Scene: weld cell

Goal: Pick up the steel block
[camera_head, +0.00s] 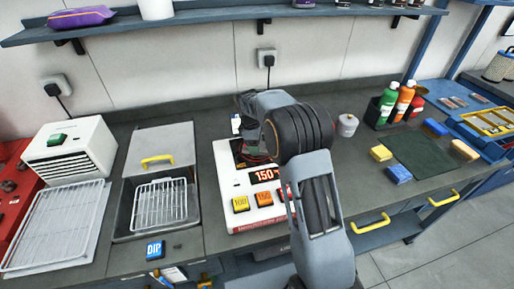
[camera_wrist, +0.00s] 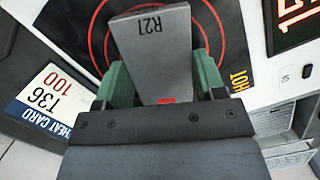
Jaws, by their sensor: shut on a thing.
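The steel block (camera_wrist: 152,45), a grey slab marked "R27" with a small red patch at its near end, is between the green fingers of my gripper (camera_wrist: 162,72) in the wrist view. The gripper is shut on it. Behind the block is a black hot plate (camera_wrist: 72,22) with red rings and the word "HOT". I cannot tell whether the block touches the plate. In the head view my arm reaches over the white heater unit (camera_head: 228,173), whose display reads 150. My arm hides most of the gripper and block there.
A heat card (camera_wrist: 55,95) reading "T36 100" lies left of the plate. Yellow (camera_head: 241,204) and orange buttons line the heater's front. Left are a dip tank with a wire rack (camera_head: 160,203) and a white vented box (camera_head: 75,150). Bottles (camera_head: 388,100) and coloured blocks stand right.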

